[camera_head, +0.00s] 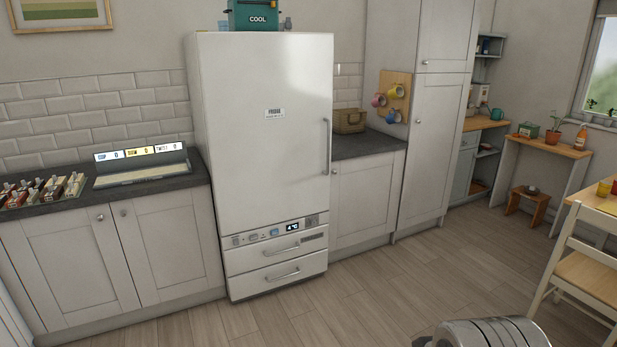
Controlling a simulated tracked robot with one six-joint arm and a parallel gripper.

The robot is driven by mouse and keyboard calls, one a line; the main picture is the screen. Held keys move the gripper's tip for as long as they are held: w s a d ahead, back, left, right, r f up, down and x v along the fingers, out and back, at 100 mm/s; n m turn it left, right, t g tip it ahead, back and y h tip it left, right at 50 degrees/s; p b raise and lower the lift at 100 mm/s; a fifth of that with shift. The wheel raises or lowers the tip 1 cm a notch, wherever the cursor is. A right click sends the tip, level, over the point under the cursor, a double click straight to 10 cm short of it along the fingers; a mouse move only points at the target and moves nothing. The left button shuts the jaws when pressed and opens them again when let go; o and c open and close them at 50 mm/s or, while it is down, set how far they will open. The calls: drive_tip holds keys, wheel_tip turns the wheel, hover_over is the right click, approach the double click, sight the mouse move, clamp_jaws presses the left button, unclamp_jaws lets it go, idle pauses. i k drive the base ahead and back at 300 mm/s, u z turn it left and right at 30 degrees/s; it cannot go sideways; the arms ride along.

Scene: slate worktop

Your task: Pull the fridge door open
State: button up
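The white fridge (222,262) stands against the wall between two worktops. Its tall upper door (265,180) looks shut, flush with the body, and carries a small label. A slim vertical handle (326,147) runs along the door's right side, with nothing touching it. Below the door are a control strip with a small lit display (292,227) and two drawers with horizontal handles. A rounded grey metal part at the bottom right edge looks like part of my arm. My gripper's fingers do not show.
Slate worktops (150,190) with cabinets flank the fridge. A teal box marked COOL (257,16) sits on top of it. A wooden chair (590,275) and table stand at the right. The wooden floor (390,290) before the fridge is clear.

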sight(267, 96)
drive_tip(key=u, duration=0.1)
drive_tip(key=i, duration=2.3)
drive_tip(key=u, duration=0.45)
drive_tip(key=i, duration=1.15)
drive_tip(key=u, duration=0.25)
